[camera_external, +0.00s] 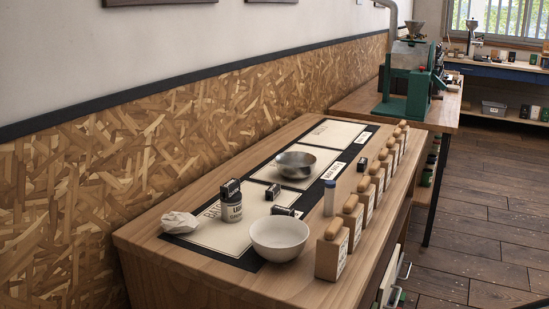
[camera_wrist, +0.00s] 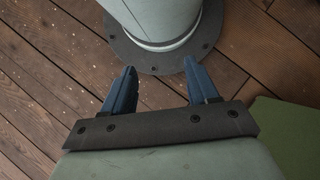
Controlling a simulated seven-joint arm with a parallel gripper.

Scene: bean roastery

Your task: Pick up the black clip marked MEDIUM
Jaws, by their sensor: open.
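Several small black clip-like blocks with pale lettering are on the table in the external view. One (camera_external: 231,187) sits on top of a dark jar, one (camera_external: 272,191) lies on the cream sheet, one (camera_external: 283,211) lies behind the white bowl and partly hidden by it, and one (camera_external: 362,163) is farther back near the wooden blocks. The lettering is too small to tell which is marked MEDIUM. My gripper (camera_wrist: 158,66) is open and empty in the wrist view, its two blue fingers apart over the floor and my base. It does not show in the external view.
A row of wooden blocks (camera_external: 331,260) and a small bottle (camera_external: 329,203) line the right side.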

